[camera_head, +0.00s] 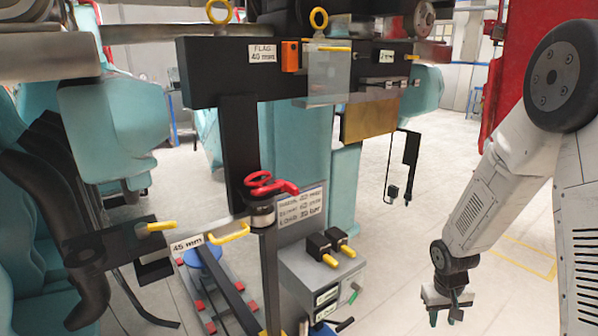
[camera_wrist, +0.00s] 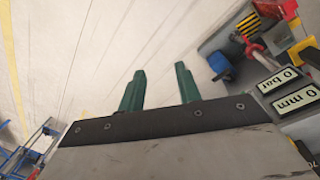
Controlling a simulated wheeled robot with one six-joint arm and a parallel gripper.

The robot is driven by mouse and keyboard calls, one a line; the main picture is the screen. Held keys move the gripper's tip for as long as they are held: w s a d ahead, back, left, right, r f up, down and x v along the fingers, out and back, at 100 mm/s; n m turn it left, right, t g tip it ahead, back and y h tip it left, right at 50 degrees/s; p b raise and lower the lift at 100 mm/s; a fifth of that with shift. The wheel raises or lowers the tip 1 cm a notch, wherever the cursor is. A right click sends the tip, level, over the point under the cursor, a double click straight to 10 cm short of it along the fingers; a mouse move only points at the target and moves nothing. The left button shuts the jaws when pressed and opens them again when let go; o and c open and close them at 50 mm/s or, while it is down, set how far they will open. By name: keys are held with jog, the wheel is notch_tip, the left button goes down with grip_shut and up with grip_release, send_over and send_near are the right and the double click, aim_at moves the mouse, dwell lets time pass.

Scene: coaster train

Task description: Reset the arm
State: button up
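My gripper (camera_head: 446,309) hangs at the end of my white arm at the lower right of the head view, over the pale floor. In the wrist view its two green fingers (camera_wrist: 160,90) stand apart with only floor between them. The gripper is open and empty. It is to the right of the grey control box (camera_head: 322,280) and apart from it.
The control box carries black and yellow levers (camera_head: 331,250). A red valve handle (camera_head: 270,183) tops a post left of it. Teal coaster seats (camera_head: 115,125) fill the left. A black hanging pendant (camera_head: 408,160) is mid-right. Floor (camera_head: 400,240) between box and arm is clear.

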jog(key=s+a+r, duration=0.3)
jog(key=s+r, duration=0.5)
jog(key=r, duration=0.2)
jog(key=s+a+r+t+y, duration=0.1)
jog(key=s+a+r, duration=0.2)
jog(key=s+r, duration=0.6)
jog(key=s+a+r, duration=0.3)
jog(key=s+r, duration=0.5)
jog(key=r, duration=0.4)
jog(key=shift+s+a, duration=0.2)
jog(key=shift+a, duration=0.1)
